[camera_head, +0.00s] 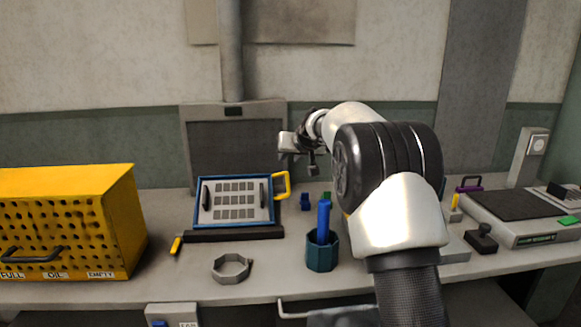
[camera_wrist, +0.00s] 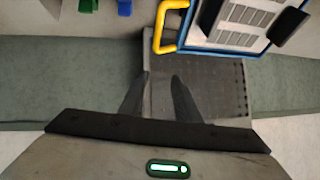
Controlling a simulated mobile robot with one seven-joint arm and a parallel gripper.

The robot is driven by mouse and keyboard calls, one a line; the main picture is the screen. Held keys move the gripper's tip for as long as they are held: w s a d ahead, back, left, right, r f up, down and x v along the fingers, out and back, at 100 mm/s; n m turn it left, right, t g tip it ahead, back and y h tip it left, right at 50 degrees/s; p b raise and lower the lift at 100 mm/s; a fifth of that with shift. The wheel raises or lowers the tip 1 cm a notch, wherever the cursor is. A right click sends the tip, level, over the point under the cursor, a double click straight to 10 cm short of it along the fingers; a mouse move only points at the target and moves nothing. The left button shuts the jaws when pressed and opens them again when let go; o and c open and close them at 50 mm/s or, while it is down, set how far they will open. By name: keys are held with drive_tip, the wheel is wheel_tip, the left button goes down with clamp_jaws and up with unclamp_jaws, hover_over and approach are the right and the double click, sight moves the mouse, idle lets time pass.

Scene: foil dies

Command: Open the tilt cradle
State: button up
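The tilt cradle appears to be the blue-framed panel (camera_head: 204,224) with a pale plate of grey rectangles and two black grips. It leans back on the bench, with a yellow handle (camera_head: 288,186) on its right side. In the wrist view the panel's blue edge (camera_wrist: 222,50) and yellow handle (camera_wrist: 161,30) show at the top, in a turned view. My gripper (camera_wrist: 161,77) is open and empty, its two dark fingers apart. In the head view my gripper (camera_head: 288,146) is above the handle, apart from it. The panel's far underside is hidden.
A yellow perforated box (camera_head: 120,215) stands at left. In front are a yellow-handled tool (camera_head: 176,246), a grey ring (camera_head: 231,268) and a teal cup (camera_head: 322,252) with a blue object. A grey upright panel (camera_head: 185,150) stands behind. A flat device (camera_head: 520,205) sits at right.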

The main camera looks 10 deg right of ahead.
drive_tip(key=shift+r, duration=0.6)
